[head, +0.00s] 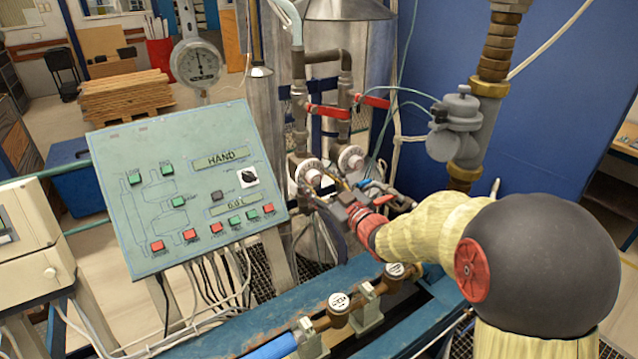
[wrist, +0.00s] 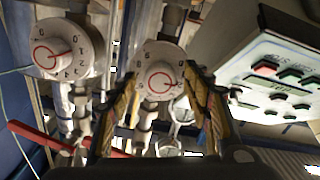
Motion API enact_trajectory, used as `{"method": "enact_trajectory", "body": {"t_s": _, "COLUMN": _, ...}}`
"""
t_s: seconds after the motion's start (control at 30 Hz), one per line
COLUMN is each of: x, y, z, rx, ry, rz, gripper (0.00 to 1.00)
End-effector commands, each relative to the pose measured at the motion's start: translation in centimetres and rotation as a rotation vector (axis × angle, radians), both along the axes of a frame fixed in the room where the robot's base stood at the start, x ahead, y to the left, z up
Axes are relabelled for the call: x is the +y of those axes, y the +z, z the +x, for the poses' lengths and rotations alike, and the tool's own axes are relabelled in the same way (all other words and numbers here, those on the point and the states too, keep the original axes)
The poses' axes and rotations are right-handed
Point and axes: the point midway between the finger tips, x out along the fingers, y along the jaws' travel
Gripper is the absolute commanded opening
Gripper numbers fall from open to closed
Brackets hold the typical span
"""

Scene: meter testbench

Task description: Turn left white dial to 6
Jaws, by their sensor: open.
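The left white dial (head: 309,172) is on the pipework right of the control panel. It shows in the wrist view as the middle dial (wrist: 160,75), with a red ring and pointer on its knob and dark numbers around the rim. The number at the pointer is too small to read surely. My gripper (wrist: 160,79) is open, with one finger on each side of this dial in the picture; I see no clear contact. In the head view my arm reaches in from the right, and the fingertips are hard to make out. The right white dial (head: 351,158) also shows in the wrist view (wrist: 68,47).
The green control panel (head: 190,185) stands left of the dials and shows at right in the wrist view (wrist: 275,75). Red valve handles (head: 327,112) sit above the dials. Pipes and thin hoses crowd the area. A blue rail (head: 240,305) runs in front.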

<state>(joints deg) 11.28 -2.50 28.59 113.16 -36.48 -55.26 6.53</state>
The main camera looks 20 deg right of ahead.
Motion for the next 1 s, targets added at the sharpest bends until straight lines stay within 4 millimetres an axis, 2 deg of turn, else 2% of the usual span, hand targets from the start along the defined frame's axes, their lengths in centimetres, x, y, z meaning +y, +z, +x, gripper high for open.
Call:
{"method": "enact_trajectory", "body": {"t_s": 0.2, "x": 0.0, "y": 0.03, "z": 0.01, "rx": 0.0, "ry": 0.0, "rz": 0.0, "gripper": 0.48}}
{"method": "enact_trajectory", "body": {"t_s": 0.9, "x": 0.01, "y": 0.04, "z": -0.01, "rx": -0.001, "ry": 0.0, "rz": 0.0, "gripper": 0.09}}
{"method": "enact_trajectory", "body": {"t_s": 1.0, "x": 0.01, "y": 0.04, "z": -0.01, "rx": -0.001, "ry": 0.0, "rz": 0.0, "gripper": 0.06}}
